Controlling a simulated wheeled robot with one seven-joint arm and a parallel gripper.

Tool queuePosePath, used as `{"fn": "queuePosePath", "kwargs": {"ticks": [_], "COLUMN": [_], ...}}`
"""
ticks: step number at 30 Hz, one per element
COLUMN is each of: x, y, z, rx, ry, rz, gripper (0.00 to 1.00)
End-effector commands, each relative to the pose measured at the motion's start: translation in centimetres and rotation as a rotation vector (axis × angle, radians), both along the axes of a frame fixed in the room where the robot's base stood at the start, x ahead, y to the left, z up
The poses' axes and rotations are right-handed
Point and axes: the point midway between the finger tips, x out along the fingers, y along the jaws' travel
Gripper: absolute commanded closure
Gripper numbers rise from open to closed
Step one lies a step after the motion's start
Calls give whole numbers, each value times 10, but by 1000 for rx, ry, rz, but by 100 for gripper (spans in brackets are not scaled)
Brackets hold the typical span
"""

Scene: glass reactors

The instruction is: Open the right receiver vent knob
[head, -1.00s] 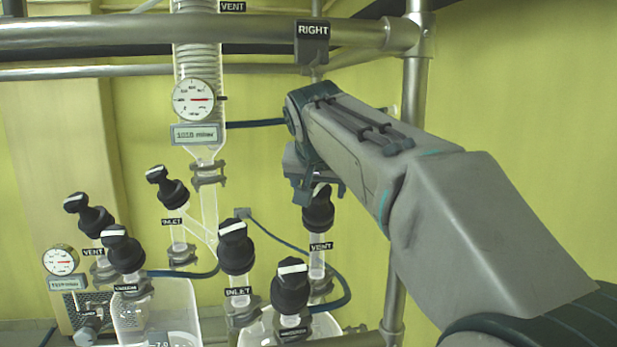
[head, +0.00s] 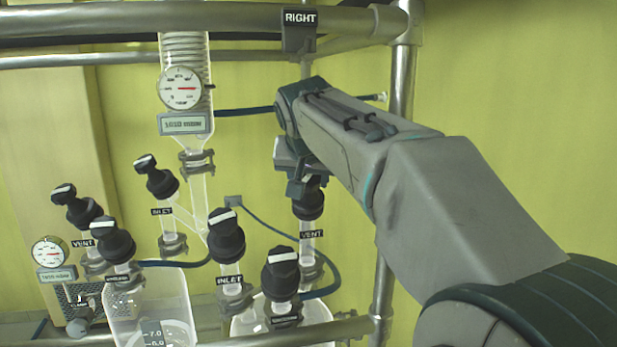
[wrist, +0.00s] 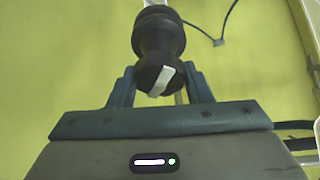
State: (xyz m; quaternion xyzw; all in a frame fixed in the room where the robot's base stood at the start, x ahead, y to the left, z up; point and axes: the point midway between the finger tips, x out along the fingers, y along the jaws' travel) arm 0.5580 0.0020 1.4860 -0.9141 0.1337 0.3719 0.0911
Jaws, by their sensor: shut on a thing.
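The right receiver vent knob (head: 308,204) is black and stands above a glass neck labelled VENT, under the RIGHT sign. My gripper (head: 300,182) reaches down to it from above, and its jaws are shut on the knob's top. The gripper and arm partly hide the top in the head view. In the wrist view, the black knob (wrist: 158,42) sits between the two fingers of my gripper (wrist: 160,86). A white mark on its end face runs at a slant.
Left of the vent knob stand an INLET knob (head: 226,238) and another black knob (head: 280,272) on the same vessel. The left receiver's knobs (head: 112,242) are further left. A metal post (head: 403,85) rises close behind my arm, with a rail (head: 150,28) across the top.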

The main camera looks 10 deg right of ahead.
Motion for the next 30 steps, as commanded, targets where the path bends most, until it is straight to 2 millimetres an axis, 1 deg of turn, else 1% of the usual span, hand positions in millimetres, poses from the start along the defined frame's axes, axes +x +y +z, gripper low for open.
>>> {"fn": "queuePosePath", "kwargs": {"ticks": [8, 30], "x": [0, 0], "y": [0, 0], "z": [0, 1], "rx": [-77, -416], "ry": [14, 84], "rz": [137, 739], "gripper": [78, 78]}}
